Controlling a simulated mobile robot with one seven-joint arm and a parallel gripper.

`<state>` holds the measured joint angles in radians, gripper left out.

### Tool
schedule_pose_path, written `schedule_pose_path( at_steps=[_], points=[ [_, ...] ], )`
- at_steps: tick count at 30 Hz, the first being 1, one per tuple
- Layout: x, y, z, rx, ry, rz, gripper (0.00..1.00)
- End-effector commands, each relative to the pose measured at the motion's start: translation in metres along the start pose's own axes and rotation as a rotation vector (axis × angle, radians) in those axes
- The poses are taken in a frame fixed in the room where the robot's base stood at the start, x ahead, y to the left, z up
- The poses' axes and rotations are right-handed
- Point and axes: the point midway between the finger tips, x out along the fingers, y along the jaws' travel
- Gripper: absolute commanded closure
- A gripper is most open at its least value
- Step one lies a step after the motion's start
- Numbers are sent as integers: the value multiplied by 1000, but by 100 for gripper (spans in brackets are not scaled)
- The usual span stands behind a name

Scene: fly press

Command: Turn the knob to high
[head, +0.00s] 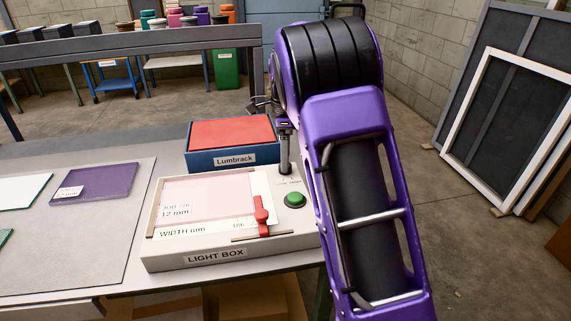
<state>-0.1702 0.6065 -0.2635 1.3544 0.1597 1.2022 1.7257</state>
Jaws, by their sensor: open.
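The light box (215,256) is a pale box on the table with its name on the front. My gripper (285,168) points down over the back right part of its top, above a small printed label (289,182). A green round button (295,200) sits in front of the gripper. A red slider (262,215) stands on the box's width scale. The gripper is open, though its finger gap is too small to see clearly.
A blue Lumbrack box (232,158) with a red top stands just behind the light box, close to my gripper. A purple sheet (95,182) lies on the grey mat (110,235) to the left. Framed screens (510,130) lean on the right wall.

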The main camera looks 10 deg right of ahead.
Motion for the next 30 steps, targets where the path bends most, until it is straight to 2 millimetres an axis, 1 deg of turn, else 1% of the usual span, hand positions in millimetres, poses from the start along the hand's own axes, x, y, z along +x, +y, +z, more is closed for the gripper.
schedule_pose_path(
  at_steps=[1, 6, 14, 15, 17, 18, 20, 21, 23, 27, 30],
  points=[
    [7, 0, 0, 0, 0, 1, 26],
    [18, 0, 0, 0, 0, 0, 26],
    [19, 0, 0, 0, -1, -1, 26],
    [19, 0, 0, 0, 0, -1, 28],
    [18, 0, 0, 0, 0, -1, 39],
    [18, 0, 0, 0, 0, -1, 46],
    [18, 0, 0, 0, 0, -1, 57],
    [18, 0, 0, 0, 0, -1, 64],
    [18, 0, 0, 0, 0, -1, 75],
    [18, 0, 0, 0, 0, -1, 100],
    [18, 0, 0, 0, 0, -1, 100]
  ],
)
